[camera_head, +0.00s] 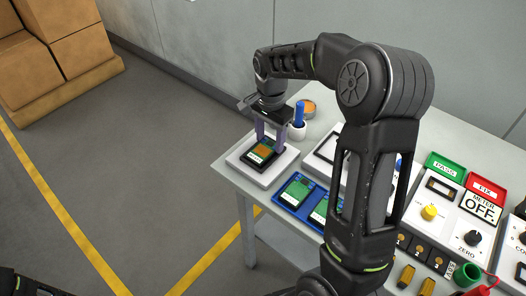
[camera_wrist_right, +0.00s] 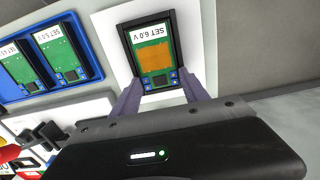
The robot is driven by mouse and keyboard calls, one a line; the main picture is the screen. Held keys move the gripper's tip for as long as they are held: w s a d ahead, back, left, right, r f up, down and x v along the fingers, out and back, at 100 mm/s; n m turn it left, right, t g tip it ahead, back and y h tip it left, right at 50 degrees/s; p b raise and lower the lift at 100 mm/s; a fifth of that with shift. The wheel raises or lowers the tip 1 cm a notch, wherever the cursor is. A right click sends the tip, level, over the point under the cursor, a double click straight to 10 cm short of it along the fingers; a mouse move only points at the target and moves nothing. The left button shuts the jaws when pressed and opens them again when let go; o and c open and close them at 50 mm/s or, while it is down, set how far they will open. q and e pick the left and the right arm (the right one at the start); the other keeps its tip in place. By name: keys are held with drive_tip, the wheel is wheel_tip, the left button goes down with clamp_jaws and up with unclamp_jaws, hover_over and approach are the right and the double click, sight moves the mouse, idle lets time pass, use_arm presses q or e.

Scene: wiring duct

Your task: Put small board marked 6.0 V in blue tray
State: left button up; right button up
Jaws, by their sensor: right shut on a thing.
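My right gripper (camera_head: 270,143) is shut on a small green board (camera_head: 262,152) with an orange patch, at the white square stand on the table's left corner. In the right wrist view this board (camera_wrist_right: 153,58) reads "SET 6.0 V", and the gripper fingers (camera_wrist_right: 158,98) hold its near end. I cannot tell whether it rests on the stand or is just above it. The blue tray (camera_wrist_right: 40,95) is beside the stand and holds two green boards.
The white stand (camera_head: 245,170) is near the table edge. A blue-handled tool in a white cup (camera_head: 298,128) and an orange round tin (camera_head: 306,108) stand behind it. A green PASS tray (camera_head: 445,167), a red tray (camera_head: 485,188) and a meter (camera_head: 480,210) are at right. My right arm hides mid-table.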

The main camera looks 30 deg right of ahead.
sight(270, 143)
drive_tip(key=shift+r+p, duration=1.5)
drive_tip(key=shift+r, duration=0.55)
drive_tip(key=shift+f, duration=0.1)
